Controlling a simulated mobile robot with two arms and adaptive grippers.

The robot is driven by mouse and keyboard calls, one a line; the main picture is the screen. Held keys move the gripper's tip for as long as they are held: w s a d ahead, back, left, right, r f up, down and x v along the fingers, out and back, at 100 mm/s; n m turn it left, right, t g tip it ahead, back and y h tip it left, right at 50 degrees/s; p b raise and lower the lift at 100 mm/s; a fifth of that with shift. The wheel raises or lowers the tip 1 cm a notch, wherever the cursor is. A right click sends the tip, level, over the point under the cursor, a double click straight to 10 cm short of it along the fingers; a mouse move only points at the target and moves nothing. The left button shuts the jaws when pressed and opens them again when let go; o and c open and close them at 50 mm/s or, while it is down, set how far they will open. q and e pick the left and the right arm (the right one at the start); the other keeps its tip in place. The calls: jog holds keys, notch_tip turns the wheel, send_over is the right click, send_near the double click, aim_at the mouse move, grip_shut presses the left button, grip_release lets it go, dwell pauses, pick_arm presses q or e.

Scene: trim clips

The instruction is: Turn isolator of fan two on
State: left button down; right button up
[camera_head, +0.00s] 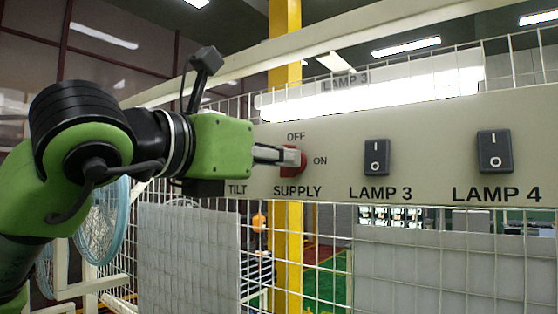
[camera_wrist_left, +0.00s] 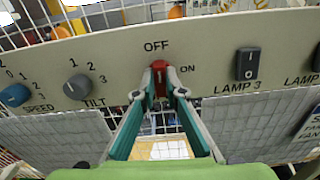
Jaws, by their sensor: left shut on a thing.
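The red isolator knob (camera_head: 296,159) is on the pale panel, above the label SUPPLY, with OFF printed above it and ON to its right. In the left wrist view, the red knob (camera_wrist_left: 160,77) stands about upright, its pale mark toward OFF. My left gripper (camera_head: 284,156) reaches it from the left and hides part of it. In the left wrist view, the fingers of my left gripper (camera_wrist_left: 160,92) are closed on either side of the knob. My right gripper is in neither view.
Rocker switches for lamp 3 (camera_head: 376,157) and lamp 4 (camera_head: 495,151) sit to the right. A TILT knob (camera_wrist_left: 77,87) and a blue SPEED knob (camera_wrist_left: 15,95) sit to the left. Fans with blue guards (camera_head: 103,220) stand behind my arm, near a wire mesh fence.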

pick_arm(q)
jog(key=m+b, duration=0.2)
jog(key=m, duration=0.6)
jog(key=m+b, duration=0.3)
jog(key=m, duration=0.6)
jog(key=shift+s+d+f, duration=0.15)
jog(key=shift+d+f, duration=0.05)
jog(key=shift+m, duration=0.3)
jog(key=c, duration=2.1)
grip_release()
jog(key=v, duration=1.2)
